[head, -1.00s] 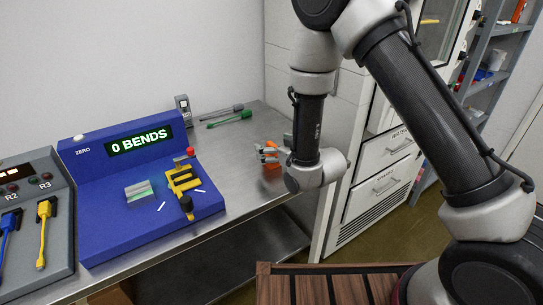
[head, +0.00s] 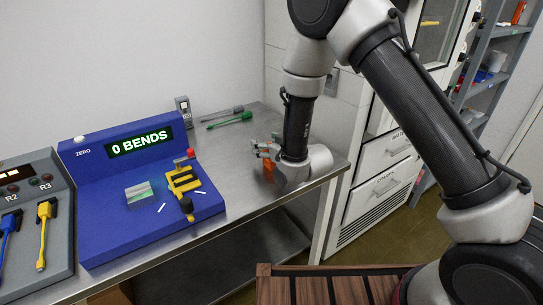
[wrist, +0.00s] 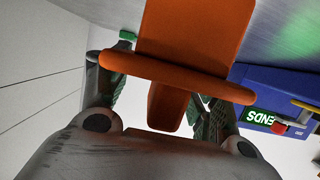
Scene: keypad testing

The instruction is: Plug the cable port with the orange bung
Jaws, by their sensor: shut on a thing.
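The orange bung (wrist: 195,35) fills the upper middle of the wrist view. It has a wide crossbar-like flange and a narrower end below it. My gripper (wrist: 160,98) has its two dark green-padded fingers on either side of it and is shut on it. In the head view my gripper (head: 265,149) is over the right part of the steel bench, pointing left. A small bit of the orange bung (head: 268,164) shows below the fingers. I cannot make out the cable port in either view.
The blue bend tester (head: 118,218) reads "0 BENDS" and stands left of my gripper. A grey panel (head: 55,180) with blue and yellow cables is farther left. The steel bench (head: 235,180) is bare between tester and gripper.

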